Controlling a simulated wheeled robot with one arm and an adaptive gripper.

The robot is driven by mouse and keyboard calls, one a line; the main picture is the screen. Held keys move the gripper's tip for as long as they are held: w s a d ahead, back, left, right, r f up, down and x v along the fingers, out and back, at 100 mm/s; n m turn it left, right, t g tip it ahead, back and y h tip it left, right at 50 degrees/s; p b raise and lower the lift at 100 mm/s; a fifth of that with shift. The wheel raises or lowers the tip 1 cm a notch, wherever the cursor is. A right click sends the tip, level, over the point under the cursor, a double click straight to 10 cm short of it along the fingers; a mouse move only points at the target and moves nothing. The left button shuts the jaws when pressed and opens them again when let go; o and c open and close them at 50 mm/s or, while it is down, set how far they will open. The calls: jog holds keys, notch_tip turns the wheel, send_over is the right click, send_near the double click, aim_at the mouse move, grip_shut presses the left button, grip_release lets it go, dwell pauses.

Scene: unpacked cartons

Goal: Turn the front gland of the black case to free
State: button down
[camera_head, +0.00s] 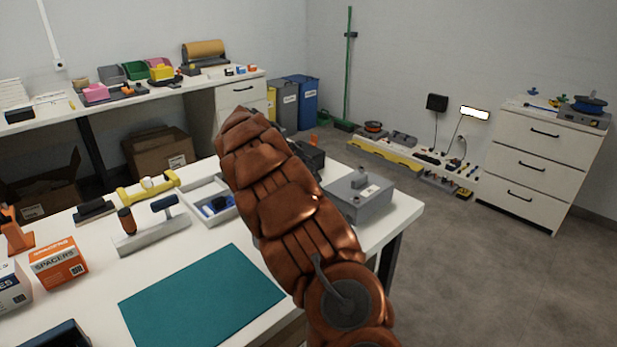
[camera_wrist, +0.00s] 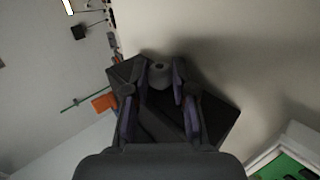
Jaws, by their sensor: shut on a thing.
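In the wrist view the black case (camera_wrist: 218,112) lies beneath my gripper (camera_wrist: 158,82). A grey round gland (camera_wrist: 160,70) with a dark hole in its middle sits on the case, between my two fingertips. My gripper is shut on this gland. The gland's turn marking cannot be made out. In the head view my copper-coloured arm hides my gripper and the gland. Only a dark part of the black case (camera_head: 309,153) shows beside the arm.
A grey box (camera_head: 357,198) stands close to the right of my arm near the table's edge. A white tray (camera_head: 218,212) with a blue item, a yellow level-like tool (camera_head: 148,188) and a teal mat (camera_head: 200,300) lie to the left. Open floor lies right of the table.

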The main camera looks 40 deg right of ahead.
jog(key=shift+w+a+h+b, duration=0.1)
jog(key=shift+h+b, duration=0.35)
jog(key=shift+h, duration=0.05)
jog(key=c, duration=0.9)
grip_release()
jog(key=shift+c, duration=0.2)
jog(key=shift+f, duration=0.1)
jog(key=shift+p, duration=0.3)
jog(key=shift+r+y+p, duration=0.45)
jog(key=shift+y+p, duration=0.35)
jog(key=shift+p, duration=0.45)
jog(key=y+p, duration=0.1)
jog(key=p, duration=0.1)
jog(key=y+p, duration=0.1)
jog(key=shift+d+r+y+p, duration=0.1)
jog(key=shift+d+y+p, duration=0.2)
jog(key=shift+y+p, duration=0.1)
jog(key=y+p, duration=0.3)
jog(key=shift+d+f, duration=0.2)
jog(key=shift+d, duration=0.05)
jog(key=shift+d+r+y+p, duration=0.1)
jog(key=shift+d+y+p, duration=0.05)
jog(key=shift+y+p, duration=0.9)
